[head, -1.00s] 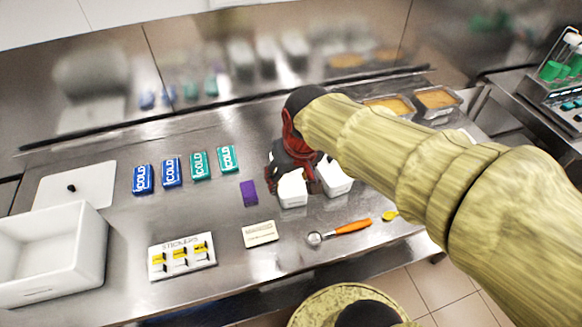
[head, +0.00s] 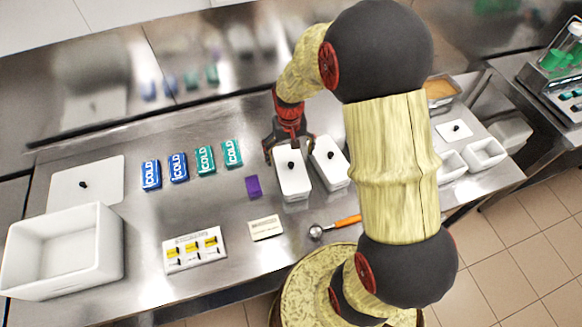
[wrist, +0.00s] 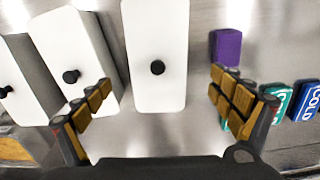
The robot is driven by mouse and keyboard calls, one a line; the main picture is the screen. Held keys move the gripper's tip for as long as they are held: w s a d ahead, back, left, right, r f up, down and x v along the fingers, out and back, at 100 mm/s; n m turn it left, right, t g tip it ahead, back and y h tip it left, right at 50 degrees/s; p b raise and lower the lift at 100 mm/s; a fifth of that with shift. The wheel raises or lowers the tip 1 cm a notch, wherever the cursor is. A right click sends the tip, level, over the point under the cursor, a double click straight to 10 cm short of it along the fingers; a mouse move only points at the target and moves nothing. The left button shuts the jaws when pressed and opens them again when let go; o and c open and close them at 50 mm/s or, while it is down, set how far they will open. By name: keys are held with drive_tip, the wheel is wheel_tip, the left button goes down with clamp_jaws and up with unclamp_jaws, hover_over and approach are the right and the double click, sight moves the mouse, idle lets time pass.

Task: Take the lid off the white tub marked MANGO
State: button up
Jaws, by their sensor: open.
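Two white lidded tubs with black knobs stand side by side in the head view, a left tub (head: 294,184) and a right tub (head: 332,172). No MANGO marking is readable on either. In the wrist view the left tub (wrist: 157,95) is in the middle and the right tub (wrist: 70,40) is beside it, with a third white tub (wrist: 22,85) farther left. My gripper (head: 288,150) is open and empty at the far end of the left tub. In the wrist view its fingers (wrist: 160,88) are spread wide on either side of that tub's lid, and the knob lies between them.
A purple block (head: 253,187) lies close left of the left tub. Blue and green COLD packs (head: 178,167), a card (head: 265,228) and an orange-handled scoop (head: 345,221) lie around. An open white bin (head: 62,250) is at left. Open white tubs (head: 485,153) are at right.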

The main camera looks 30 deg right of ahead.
sight(291, 164)
drive_tip(key=f, duration=0.4)
drive_tip(key=shift+s+d+f+b, duration=0.1)
drive_tip(key=shift+s+f+b, duration=0.1)
drive_tip(key=shift+f+b, duration=0.1)
drive_tip(key=shift+c, duration=0.8)
drive_tip(key=shift+s, duration=0.1)
drive_tip(key=c, duration=2.3)
clamp_jaws()
